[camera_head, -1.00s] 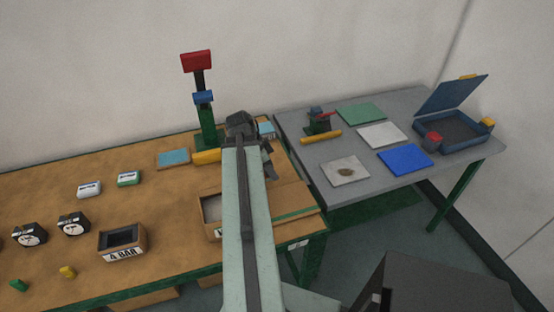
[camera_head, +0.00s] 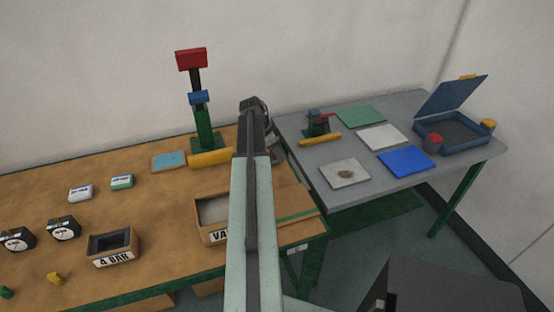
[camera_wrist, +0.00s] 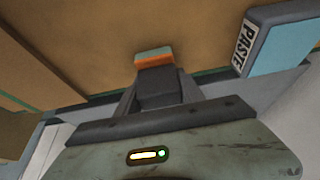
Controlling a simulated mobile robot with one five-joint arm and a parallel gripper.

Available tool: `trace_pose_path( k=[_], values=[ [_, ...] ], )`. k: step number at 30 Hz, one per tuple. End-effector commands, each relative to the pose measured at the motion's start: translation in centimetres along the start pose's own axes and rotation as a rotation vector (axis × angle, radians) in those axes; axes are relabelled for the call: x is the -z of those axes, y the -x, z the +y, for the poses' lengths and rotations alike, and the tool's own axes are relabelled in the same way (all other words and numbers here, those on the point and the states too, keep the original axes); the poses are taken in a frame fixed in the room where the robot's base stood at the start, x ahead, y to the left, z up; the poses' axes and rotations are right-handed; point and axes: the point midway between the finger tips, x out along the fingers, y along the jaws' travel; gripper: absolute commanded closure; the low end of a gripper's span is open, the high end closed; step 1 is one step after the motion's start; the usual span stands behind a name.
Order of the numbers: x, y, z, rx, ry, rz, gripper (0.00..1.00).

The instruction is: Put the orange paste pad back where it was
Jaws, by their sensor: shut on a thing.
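In the wrist view, a small block (camera_wrist: 155,56) with an orange band and a teal top sits at the tips of my gripper (camera_wrist: 157,68), which is shut on it. The orange band matches the orange paste pad. To its right is a light blue box (camera_wrist: 280,52) with a white "PASTE" label; it is apart from the pad. In the head view, my arm reaches over the right part of the wooden bench, with the wrist (camera_head: 254,106) near its back edge. My arm hides the fingers, the pad and the paste box there.
A wooden tray (camera_head: 207,232) stands left of my arm. The grey table (camera_head: 315,178) at the right holds flat pads and an open blue case (camera_head: 455,147).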

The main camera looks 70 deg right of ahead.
Motion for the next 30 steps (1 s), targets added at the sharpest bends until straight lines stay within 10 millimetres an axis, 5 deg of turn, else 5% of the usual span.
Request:
trace_pose_path(
  k=[11,12,15,25,30],
  values=[
    [-0.4,-0.9,0.0,0.000,0.000,0.000,1.00],
    [-0.4,-0.9,0.0,0.000,0.000,0.000,0.52],
    [-0.4,-0.8,0.0,0.000,0.000,0.000,0.33],
    [-0.3,-0.6,0.0,0.000,0.000,0.000,0.33],
    [-0.1,1.0,0.0,0.000,0.001,0.000,0.33]
  ],
)
